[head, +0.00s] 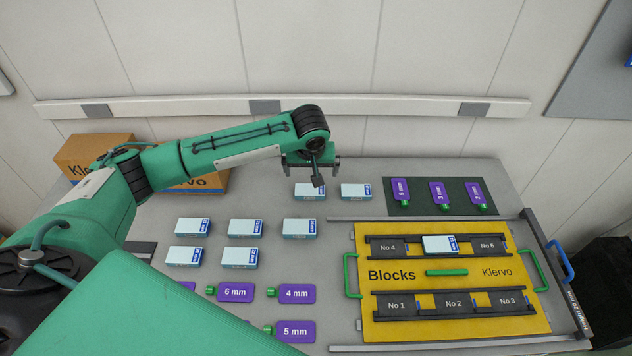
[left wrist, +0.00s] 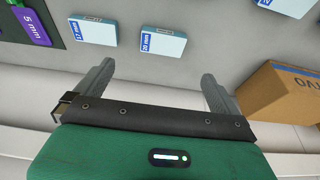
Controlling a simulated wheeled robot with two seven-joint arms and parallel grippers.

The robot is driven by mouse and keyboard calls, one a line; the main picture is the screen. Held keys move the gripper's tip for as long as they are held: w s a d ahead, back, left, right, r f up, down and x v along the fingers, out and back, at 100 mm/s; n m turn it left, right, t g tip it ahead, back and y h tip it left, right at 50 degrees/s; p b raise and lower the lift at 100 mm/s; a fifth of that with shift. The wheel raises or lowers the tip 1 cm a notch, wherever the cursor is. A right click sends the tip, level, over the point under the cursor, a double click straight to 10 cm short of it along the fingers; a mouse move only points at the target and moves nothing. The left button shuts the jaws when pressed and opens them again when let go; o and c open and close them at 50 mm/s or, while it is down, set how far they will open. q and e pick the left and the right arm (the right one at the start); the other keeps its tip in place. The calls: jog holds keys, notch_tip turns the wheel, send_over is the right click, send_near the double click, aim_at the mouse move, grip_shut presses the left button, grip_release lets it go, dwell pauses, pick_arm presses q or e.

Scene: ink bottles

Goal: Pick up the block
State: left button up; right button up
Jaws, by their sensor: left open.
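Several white blocks with blue labels lie on the grey table. In the head view, one back-row block (head: 310,191) lies just below and in front of my left gripper (head: 311,168), and another block (head: 356,191) lies to its right. In the left wrist view, the nearer block (left wrist: 163,43) lies just beyond the fingertips, between their lines, and the other block (left wrist: 93,31) is to its left. My left gripper (left wrist: 156,72) is open and empty. My right gripper is not in view.
More blocks (head: 245,228) lie in rows left of the tray. Purple tags (head: 401,190) lie on a dark mat at the back right, others (head: 237,292) at front left. A cardboard box (head: 95,148) stands behind my left arm. The wall closes the back.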

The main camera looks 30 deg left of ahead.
pick_arm(q)
jog(key=p, duration=0.2)
send_over(310, 189)
jog(key=s+d, duration=0.2)
jog(key=f, duration=0.7)
jog(key=shift+s+a+f, duration=0.1)
jog(key=shift+a+f, duration=0.1)
jog(key=shift+f, duration=0.1)
jog(key=shift+a+f, duration=0.1)
jog(key=shift+f, duration=0.2)
jog(key=x, duration=0.1)
jog(key=p+x, duration=0.1)
jog(key=x, duration=0.2)
jog(key=shift+w+a+r, duration=0.1)
jog(key=shift+w+a, duration=0.15)
jog(key=shift+a, duration=0.1)
jog(key=shift+w+f, duration=0.1)
jog(key=shift+f, duration=0.3)
jog(key=c, duration=0.9)
jog(key=shift+c, duration=0.2)
